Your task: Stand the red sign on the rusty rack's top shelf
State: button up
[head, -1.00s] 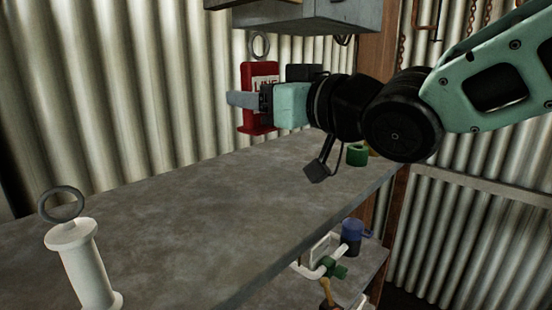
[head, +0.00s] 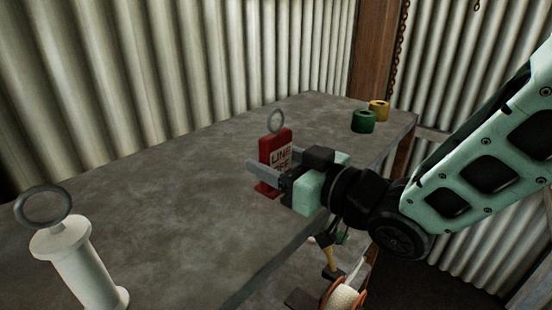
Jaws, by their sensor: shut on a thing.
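The red sign (head: 273,148) is a small upright red block with white lettering, of which "LINE" can be read, and a grey ring on top. It has a wider red foot at the bottom. My gripper (head: 268,172) is shut on the sign, with a finger across its lower front. The sign is over the grey top shelf (head: 190,180) of the rack, near its front edge. I cannot tell whether its foot touches the shelf. The gripper hides part of the sign's lower right side.
A white post with a grey ring (head: 78,262) stands at the near left. A green roll (head: 363,121) and a yellow roll (head: 379,110) stand at the shelf's far right end. A spool (head: 342,299) shows below the shelf. The shelf's middle is clear.

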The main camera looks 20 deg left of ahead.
jog(key=shift+f, duration=0.35)
jog(key=shift+f+b, duration=0.2)
jog(key=shift+b, duration=0.1)
jog(key=o, duration=1)
jog(key=shift+r, duration=0.15)
jog(key=shift+d, duration=0.15)
jog(key=shift+b+v, duration=2.6)
jog(key=shift+v, duration=3.3)
